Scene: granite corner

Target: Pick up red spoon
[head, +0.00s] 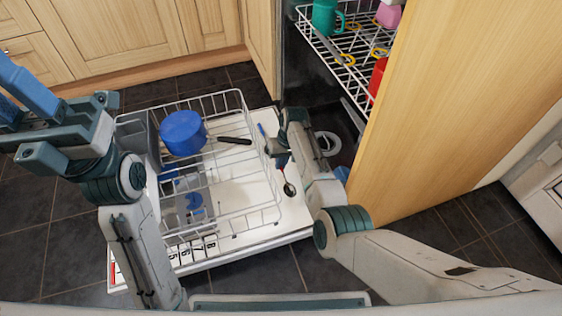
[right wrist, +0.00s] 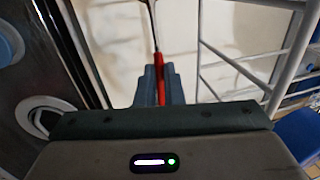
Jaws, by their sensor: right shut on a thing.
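The red spoon's handle (right wrist: 159,88) is clasped between the two blue-grey fingers of my right gripper (right wrist: 160,84) in the right wrist view. Its thin metal stem (right wrist: 153,28) runs up out of the frame. In the head view my right gripper (head: 281,158) is over the right edge of the pulled-out dishwasher rack. The spoon's bowl (head: 289,188) shows just below it, over the white open door; the handle is hidden there. My left gripper (head: 14,92) is at the far left, its blue fingers apart and empty, tips partly cut off by the frame.
The lower rack (head: 246,103) holds a blue pot (head: 183,132) with a dark handle and a few blue items. The upper rack (head: 339,78) holds a green mug (head: 326,17) and a red item (head: 377,76). A wooden panel (head: 450,100) stands close on the right.

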